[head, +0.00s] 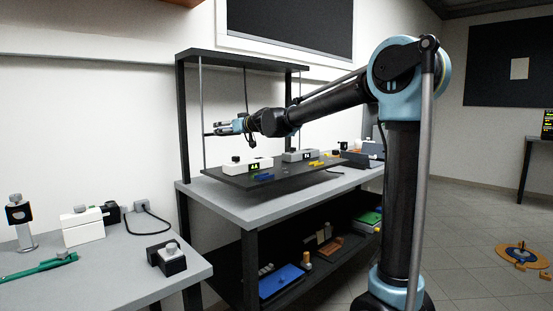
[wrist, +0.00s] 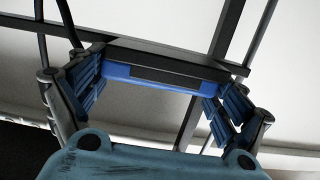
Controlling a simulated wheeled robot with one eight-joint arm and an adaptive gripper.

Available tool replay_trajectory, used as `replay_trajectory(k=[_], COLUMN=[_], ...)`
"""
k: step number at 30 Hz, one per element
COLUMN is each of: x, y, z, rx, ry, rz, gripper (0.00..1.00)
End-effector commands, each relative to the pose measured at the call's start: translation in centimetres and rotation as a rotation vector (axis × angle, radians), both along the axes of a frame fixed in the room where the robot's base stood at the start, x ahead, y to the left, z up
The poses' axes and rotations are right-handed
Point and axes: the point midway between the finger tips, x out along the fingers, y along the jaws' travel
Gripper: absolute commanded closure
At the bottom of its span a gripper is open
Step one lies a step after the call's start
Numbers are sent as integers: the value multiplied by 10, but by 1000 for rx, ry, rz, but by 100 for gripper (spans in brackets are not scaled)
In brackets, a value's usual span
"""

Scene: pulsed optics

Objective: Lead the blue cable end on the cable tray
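My gripper (head: 208,129) is raised above the bench, pointing left, in front of the rack's upright rods. In the wrist view its blue-padded fingers (wrist: 155,95) stand wide apart. A dark bar with a blue edge (wrist: 165,73) spans the view between them; I cannot tell whether it is touched or lies behind. A blue piece (head: 263,177) lies on the dark raised board, well below my gripper; I cannot tell whether it is the blue cable end. A dark cable (head: 245,85) hangs from the rack's top shelf (head: 240,60). I cannot make out the cable tray for certain.
The dark raised board (head: 235,178) carries a white numbered block (head: 247,167), a grey numbered block (head: 300,156) and small yellow parts. A lower shelf holds a blue tray (head: 281,282). Another grey bench (head: 110,275) with optics parts stands at left. Floor at right is mostly open.

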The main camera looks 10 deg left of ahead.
Motion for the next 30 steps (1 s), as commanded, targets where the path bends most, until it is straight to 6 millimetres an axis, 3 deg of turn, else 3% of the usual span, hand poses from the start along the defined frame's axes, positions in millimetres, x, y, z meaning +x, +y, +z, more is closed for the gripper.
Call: replay_trajectory(k=[1, 4, 30], x=[0, 0, 0], y=[0, 0, 0], z=[0, 0, 42], rx=[0, 0, 0], ry=[0, 0, 0], rz=[0, 0, 0], gripper=[34, 57, 57])
